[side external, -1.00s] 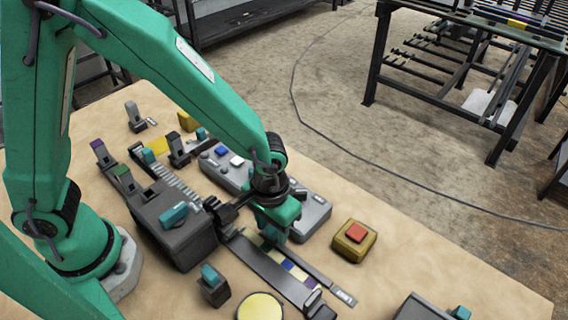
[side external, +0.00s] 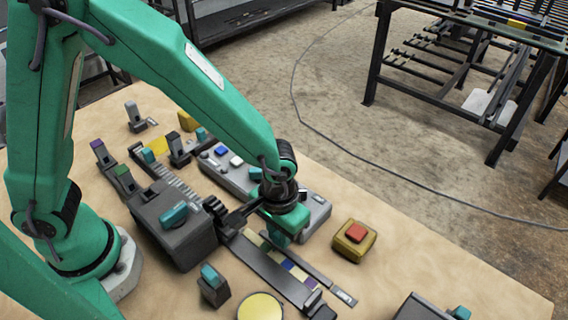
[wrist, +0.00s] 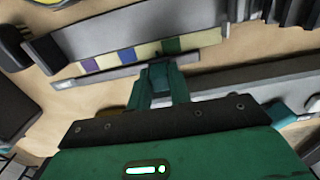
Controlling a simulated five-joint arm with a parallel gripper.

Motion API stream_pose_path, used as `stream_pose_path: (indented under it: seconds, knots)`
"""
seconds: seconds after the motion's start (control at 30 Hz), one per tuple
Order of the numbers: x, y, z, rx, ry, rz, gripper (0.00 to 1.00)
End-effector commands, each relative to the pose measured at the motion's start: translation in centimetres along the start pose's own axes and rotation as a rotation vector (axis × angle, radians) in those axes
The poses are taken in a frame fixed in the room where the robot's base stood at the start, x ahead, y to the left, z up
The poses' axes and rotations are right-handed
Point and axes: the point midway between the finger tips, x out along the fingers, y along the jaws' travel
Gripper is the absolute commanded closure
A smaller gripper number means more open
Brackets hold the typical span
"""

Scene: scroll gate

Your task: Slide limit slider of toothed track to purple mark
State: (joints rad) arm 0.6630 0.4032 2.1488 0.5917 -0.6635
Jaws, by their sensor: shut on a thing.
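The strip of coloured marks (side external: 298,273) lies along the dark toothed track (side external: 262,267) at front centre, also seen in the wrist view (wrist: 146,51). Its purple mark (side external: 311,283) is near the lower right end, and at the left in the wrist view (wrist: 90,65). A blue mark (side external: 287,264) lies inward of it, then a green one, seen in the wrist view (wrist: 171,45). My gripper (side external: 276,238) is shut on the limit slider, mostly hidden between its fingers. In the wrist view the fingers (wrist: 158,80) are beside the strip near the green mark, away from purple.
A dark grey box with a teal knob (side external: 174,215) stands left of the track. A yellow box with a red button (side external: 354,236) stands to the right. A grey panel with buttons (side external: 237,172) lies behind. A yellow disc (side external: 260,307) and a small teal-topped block (side external: 213,284) are in front.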

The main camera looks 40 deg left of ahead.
Motion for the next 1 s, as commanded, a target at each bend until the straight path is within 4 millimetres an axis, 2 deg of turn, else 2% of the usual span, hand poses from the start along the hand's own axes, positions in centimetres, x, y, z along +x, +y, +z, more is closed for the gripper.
stream_pose_path:
  seconds: [0.2, 0.5, 0.63, 0.93, 0.97, 1.0]
  knots:
    - [-0.1, 4.5, -0.1, 0.005, 0.004, 0.004, 1.00]
    - [-0.1, 9.6, -0.1, 0.003, 0.006, 0.006, 1.00]
    - [-0.1, 10.5, -0.1, 0.001, 0.006, 0.006, 1.00]
    - [-0.2, 10.9, -0.1, 0.003, 0.010, 0.010, 1.00]
    - [-0.2, 10.9, -0.1, 0.003, 0.010, 0.010, 0.78]
    - [-0.2, 10.9, -0.1, 0.004, 0.009, 0.010, 0.70]
